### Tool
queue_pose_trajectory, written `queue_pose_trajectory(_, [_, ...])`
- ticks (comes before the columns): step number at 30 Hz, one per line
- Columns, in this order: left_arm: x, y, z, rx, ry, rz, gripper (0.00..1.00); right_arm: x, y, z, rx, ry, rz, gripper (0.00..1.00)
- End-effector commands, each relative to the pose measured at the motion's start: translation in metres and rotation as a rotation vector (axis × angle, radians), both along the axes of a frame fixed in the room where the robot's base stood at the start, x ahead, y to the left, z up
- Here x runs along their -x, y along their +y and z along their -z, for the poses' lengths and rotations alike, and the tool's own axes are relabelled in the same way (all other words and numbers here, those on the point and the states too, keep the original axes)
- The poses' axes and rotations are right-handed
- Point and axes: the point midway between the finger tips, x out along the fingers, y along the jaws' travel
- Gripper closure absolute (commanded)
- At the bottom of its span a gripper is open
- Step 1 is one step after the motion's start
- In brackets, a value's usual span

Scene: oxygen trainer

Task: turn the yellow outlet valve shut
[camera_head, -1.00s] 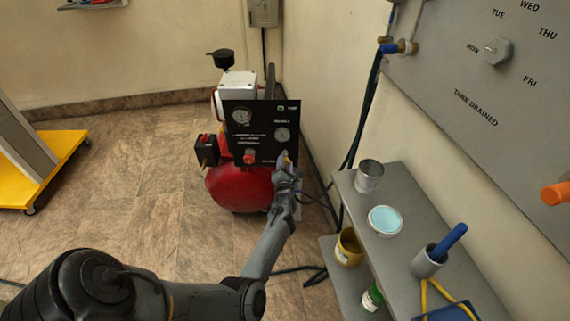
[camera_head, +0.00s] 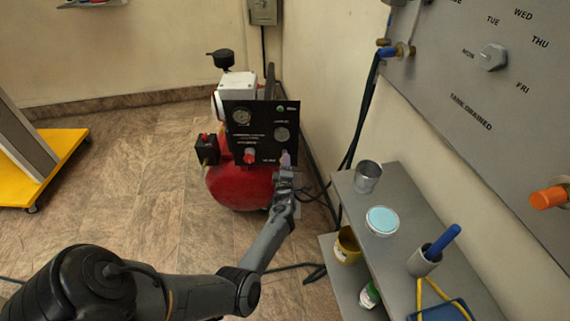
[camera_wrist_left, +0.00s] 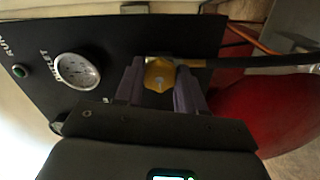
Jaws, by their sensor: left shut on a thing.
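The yellow outlet valve (camera_wrist_left: 160,75) sits on the black panel, between the two fingers of my left gripper (camera_wrist_left: 160,88) in the left wrist view. The gripper is shut on it, one finger on each side. In the head view my left gripper (camera_head: 285,160) is at the lower right of the black compressor panel (camera_head: 245,117), and it hides the valve there. A gauge (camera_wrist_left: 77,70) is left of the valve in the wrist view. The red tank (camera_head: 235,190) is below the panel. My right gripper is not in view.
A grey shelf (camera_head: 405,215) with cans and a blue-handled tool stands at the right, near my left arm. Dark hoses (camera_head: 352,125) hang by the wall beside the compressor. The floor (camera_head: 140,190) left of the compressor is clear.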

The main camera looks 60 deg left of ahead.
Motion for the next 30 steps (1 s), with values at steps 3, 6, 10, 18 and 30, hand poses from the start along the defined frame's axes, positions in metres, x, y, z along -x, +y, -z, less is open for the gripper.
queue_pose_trajectory(3, [0.001, 0.0, 0.002, -0.058, 0.097, 0.001, 0.91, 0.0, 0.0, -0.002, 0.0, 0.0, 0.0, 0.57])
queue_pose_trajectory(6, [0.001, 0.0, 0.003, -0.109, 0.175, 0.001, 0.91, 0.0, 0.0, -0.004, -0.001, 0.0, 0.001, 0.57])
queue_pose_trajectory(10, [0.001, 0.0, 0.003, -0.178, 0.278, 0.001, 0.91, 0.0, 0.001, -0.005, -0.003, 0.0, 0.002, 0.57])
queue_pose_trajectory(18, [0.001, 0.0, 0.004, -0.319, 0.494, 0.002, 0.91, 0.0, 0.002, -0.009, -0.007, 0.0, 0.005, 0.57])
queue_pose_trajectory(30, [0.002, 0.0, 0.005, -0.526, 0.813, 0.004, 0.91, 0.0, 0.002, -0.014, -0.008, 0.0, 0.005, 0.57])
